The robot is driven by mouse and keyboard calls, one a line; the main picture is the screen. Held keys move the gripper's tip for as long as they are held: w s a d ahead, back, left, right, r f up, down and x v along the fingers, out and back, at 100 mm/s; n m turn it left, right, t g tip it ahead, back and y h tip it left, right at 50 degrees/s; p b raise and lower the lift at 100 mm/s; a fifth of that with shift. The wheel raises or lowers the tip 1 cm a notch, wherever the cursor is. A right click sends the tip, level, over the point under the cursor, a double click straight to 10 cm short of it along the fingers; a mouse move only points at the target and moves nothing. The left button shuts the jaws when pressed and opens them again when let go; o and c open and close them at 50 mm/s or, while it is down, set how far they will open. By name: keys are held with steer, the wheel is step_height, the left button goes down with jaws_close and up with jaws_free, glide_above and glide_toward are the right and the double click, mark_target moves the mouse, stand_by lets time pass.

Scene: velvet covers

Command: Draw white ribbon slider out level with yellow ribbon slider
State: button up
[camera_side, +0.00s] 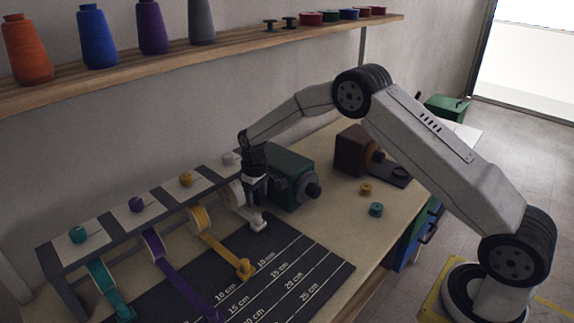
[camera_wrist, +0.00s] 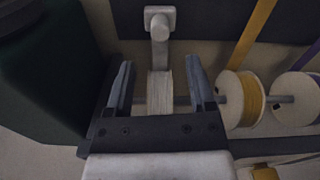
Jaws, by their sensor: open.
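The white ribbon slider (camera_side: 257,223) sits close to the rack, at the near edge of the dark measuring mat. In the wrist view the white slider (camera_wrist: 160,22) lies beyond my fingertips, with its short stem pointing back toward the white ribbon spool (camera_wrist: 160,92). My gripper (camera_side: 256,190) is open and empty above the white spool area; in the wrist view its fingers (camera_wrist: 160,75) appear on either side of the white spool. The yellow ribbon slider (camera_side: 245,269) is drawn farther out on the mat, at the end of the yellow ribbon (camera_side: 217,247).
The purple slider (camera_side: 215,316) and teal slider (camera_side: 125,314) lie on ribbons to the left. A green machine (camera_side: 287,175) stands close to the right of my gripper. The mat (camera_side: 310,262) is clear to the right, with centimetre lines. A shelf (camera_side: 240,48) runs above.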

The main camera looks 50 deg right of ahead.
mark_target(258, 214)
steer(key=shift+f, duration=0.25)
steer(key=shift+f, duration=3.75)
jaws_close()
steer(key=shift+w+r, duration=0.1)
